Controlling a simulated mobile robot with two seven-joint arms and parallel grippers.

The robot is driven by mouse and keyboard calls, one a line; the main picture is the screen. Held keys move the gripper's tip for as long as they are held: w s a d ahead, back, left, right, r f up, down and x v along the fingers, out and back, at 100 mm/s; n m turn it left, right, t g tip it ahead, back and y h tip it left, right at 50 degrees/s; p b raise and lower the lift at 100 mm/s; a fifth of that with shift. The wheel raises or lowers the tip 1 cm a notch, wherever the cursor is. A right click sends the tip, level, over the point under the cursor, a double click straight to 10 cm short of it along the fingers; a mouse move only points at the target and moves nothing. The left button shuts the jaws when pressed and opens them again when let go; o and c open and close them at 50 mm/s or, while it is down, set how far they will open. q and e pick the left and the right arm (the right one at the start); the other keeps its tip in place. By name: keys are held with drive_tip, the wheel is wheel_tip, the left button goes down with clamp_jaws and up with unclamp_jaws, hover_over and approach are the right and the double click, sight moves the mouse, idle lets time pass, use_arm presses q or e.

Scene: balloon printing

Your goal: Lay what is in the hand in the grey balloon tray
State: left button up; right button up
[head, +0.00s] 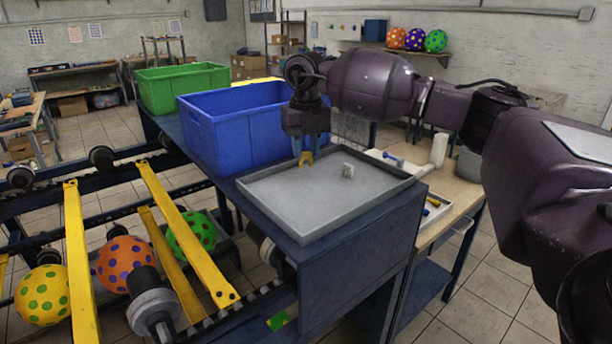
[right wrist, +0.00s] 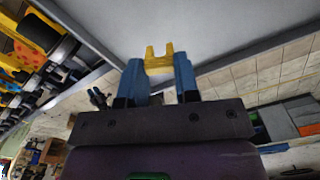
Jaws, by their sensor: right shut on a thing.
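My right gripper (head: 309,146) points down over the back left part of the grey balloon tray (head: 300,222). Its blue fingers are shut on a small yellow forked piece (head: 306,160), whose prongs point down toward the tray floor. In the right wrist view the yellow piece (right wrist: 158,62) sits between the blue fingertips (right wrist: 159,75), with the pale tray floor (right wrist: 205,25) beyond. I cannot tell the exact gap between piece and tray. My left gripper is not in view.
A blue bin (head: 235,130) stands close behind and left of the tray, with a green bin (head: 183,88) beyond. On the left is a rack with yellow bars (head: 185,232) and spotted balloons (head: 127,264). A wooden workbench (head: 455,195) adjoins on the right. The tray's front is clear.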

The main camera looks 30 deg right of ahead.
sight(305, 159)
drive_tip(key=shift+f, duration=1.6)
wheel_tip(305, 159, down, 4)
drive_tip(key=shift+f, duration=0.2)
drive_tip(key=o, duration=0.9)
drive_tip(key=shift+c, duration=0.2)
